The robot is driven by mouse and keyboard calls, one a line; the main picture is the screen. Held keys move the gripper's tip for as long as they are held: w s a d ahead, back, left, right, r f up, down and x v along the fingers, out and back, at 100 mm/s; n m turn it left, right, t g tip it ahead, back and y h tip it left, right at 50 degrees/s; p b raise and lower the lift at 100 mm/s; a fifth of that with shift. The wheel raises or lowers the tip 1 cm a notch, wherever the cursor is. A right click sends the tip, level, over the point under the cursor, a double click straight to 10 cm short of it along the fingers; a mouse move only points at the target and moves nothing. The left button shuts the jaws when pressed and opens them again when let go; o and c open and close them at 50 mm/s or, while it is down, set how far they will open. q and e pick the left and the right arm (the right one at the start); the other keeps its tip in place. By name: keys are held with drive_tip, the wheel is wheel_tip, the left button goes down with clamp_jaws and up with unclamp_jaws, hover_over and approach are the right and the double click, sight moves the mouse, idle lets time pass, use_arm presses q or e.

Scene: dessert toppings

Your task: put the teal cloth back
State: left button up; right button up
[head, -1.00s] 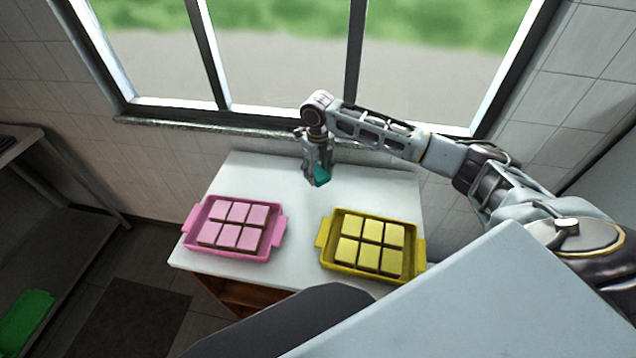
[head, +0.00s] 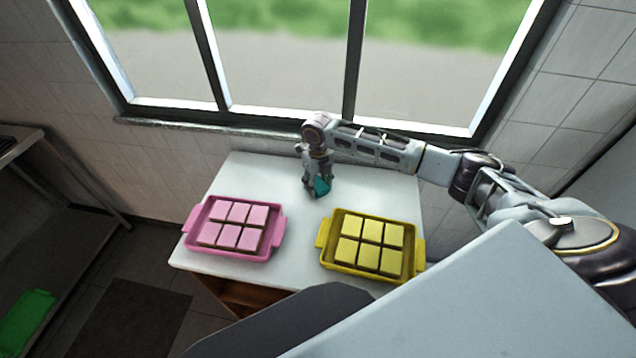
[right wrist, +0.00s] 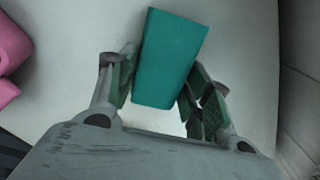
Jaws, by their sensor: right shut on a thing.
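The teal cloth (head: 321,187) is a small folded block held in my right gripper (head: 313,190), at the back middle of the white table (head: 375,190). In the right wrist view the teal cloth (right wrist: 170,58) sits slightly tilted between the two fingers of the right gripper (right wrist: 160,85), which are shut on it. The cloth is at or just above the tabletop; I cannot tell whether it touches. My left gripper is not in view.
A pink tray (head: 190,222) with several pink-topped squares stands at the front left of the table. A yellow tray (head: 321,236) with several yellow-topped squares stands at the front right. The table behind the trays is clear. The window (head: 284,60) wall bounds the back.

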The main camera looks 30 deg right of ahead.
sight(318, 184)
drive_tip(key=shift+f, duration=0.15)
drive_tip(key=o, duration=1.1)
drive_tip(key=shift+r+b, duration=0.5)
drive_tip(key=shift+r, duration=5.6)
